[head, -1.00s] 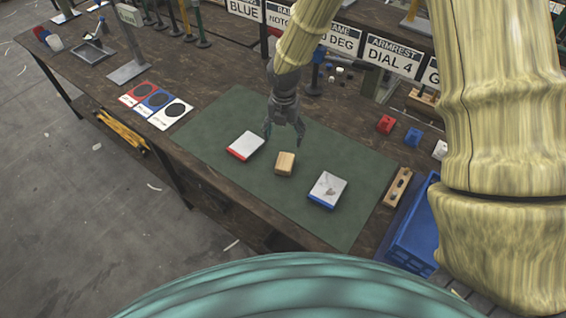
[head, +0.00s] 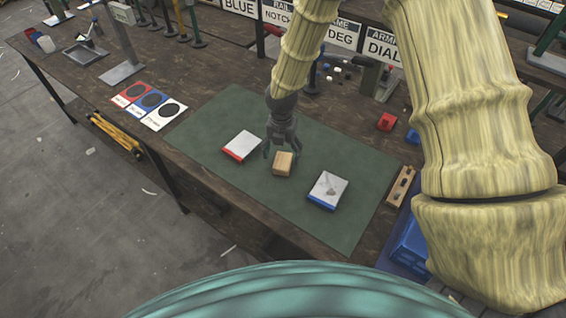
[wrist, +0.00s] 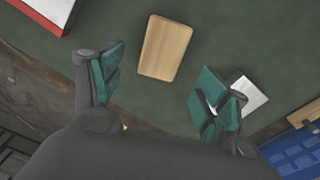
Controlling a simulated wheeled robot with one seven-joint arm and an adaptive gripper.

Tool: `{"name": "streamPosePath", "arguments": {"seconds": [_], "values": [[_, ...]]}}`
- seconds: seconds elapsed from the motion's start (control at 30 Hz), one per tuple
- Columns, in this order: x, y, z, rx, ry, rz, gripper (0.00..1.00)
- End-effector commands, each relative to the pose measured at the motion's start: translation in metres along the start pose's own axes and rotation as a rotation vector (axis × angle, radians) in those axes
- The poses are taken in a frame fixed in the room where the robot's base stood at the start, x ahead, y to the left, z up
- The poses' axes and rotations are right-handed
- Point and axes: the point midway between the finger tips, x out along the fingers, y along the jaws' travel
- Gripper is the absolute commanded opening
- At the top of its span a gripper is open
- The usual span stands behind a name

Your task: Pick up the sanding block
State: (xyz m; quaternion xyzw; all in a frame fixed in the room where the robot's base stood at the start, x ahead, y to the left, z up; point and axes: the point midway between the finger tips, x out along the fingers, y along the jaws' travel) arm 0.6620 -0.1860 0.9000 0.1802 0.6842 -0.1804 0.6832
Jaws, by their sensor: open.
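The sanding block (head: 284,164) is a small light-brown wooden block lying on the green mat (head: 330,228). In the head view it lies between a red-edged white pad and a blue-edged white pad. My gripper (head: 281,153) is just behind the block, pointing down, with its fingers spread. In the wrist view the block (wrist: 165,48) lies ahead of the open fingers (wrist: 163,88), roughly centred between them. Nothing is between the fingertips. I cannot tell exactly how high the fingers are above the mat.
The red-edged pad (head: 241,146) lies left of the block, the blue-edged pad (head: 328,189) right of it. A wooden bar with holes (head: 401,186) and a blue crate (head: 409,250) are at the right. Red, blue and black dot cards (head: 150,106) lie at the left. The mat's front is clear.

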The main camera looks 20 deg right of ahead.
Motion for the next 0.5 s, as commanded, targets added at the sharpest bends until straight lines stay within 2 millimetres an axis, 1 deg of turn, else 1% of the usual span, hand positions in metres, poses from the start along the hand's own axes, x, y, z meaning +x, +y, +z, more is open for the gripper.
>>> {"name": "streamPosePath", "arguments": {"seconds": [0.13, 0.37, 0.5], "values": [[0.009, 0.0, 0.0, 0.0, 0.0, 0.0, 0.75], [0.016, 0.0, 0.001, 0.0, -0.001, -0.001, 0.75], [0.027, 0.0, 0.002, -0.001, 0.001, -0.002, 0.75]]}}
